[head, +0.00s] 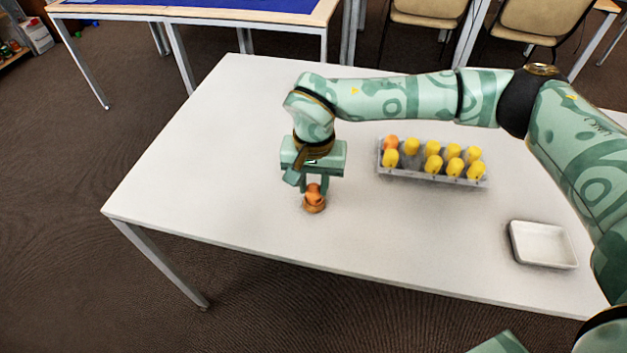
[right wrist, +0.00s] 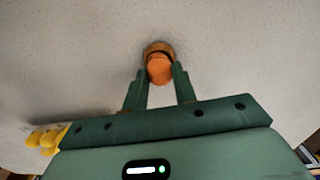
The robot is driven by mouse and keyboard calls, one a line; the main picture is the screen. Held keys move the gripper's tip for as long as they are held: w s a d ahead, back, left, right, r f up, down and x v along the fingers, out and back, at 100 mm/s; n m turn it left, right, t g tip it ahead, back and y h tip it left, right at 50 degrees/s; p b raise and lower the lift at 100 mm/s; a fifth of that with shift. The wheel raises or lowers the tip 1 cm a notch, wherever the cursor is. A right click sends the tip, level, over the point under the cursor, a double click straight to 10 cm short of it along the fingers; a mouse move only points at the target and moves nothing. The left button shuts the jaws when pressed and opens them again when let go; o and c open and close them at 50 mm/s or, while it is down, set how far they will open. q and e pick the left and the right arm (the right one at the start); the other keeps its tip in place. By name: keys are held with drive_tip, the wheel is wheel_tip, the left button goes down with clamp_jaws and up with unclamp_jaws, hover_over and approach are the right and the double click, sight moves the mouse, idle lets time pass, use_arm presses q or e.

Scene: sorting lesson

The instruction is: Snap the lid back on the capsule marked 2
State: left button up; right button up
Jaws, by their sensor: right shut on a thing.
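My right gripper (head: 313,188) points down over the left-middle part of the white table, its fingers shut on an orange rounded piece (head: 314,196), which looks like a capsule lid. Directly under the piece is a brownish-orange round base (head: 314,208) on the table. In the right wrist view the orange piece (right wrist: 160,69) sits between the fingertips, and the round base (right wrist: 157,47) shows just beyond it with a dark gap between them. I cannot tell whether the two touch. No number mark is readable. My left gripper is out of view.
A grey tray (head: 431,178) to the right holds several yellow capsules (head: 454,166) and an orange one (head: 391,142) at its back left corner. An empty white dish (head: 542,246) stands near the table's right front. The table's left part (head: 200,170) is clear.

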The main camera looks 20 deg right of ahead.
drive_tip(key=shift+f, duration=0.3)
drive_tip(key=shift+c, duration=0.5)
drive_tip(key=o, duration=0.8)
drive_tip(key=shift+o, duration=0.2)
use_arm(q)
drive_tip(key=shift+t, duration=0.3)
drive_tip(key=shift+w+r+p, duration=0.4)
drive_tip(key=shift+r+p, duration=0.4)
drive_tip(key=shift+p, duration=0.1)
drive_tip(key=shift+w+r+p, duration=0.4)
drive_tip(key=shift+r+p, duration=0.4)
drive_tip(key=shift+p, duration=0.15)
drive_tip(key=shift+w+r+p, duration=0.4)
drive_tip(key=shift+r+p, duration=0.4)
drive_tip(key=shift+p, duration=0.1)
use_arm(e)
wheel_tip(320, 180, up, 16)
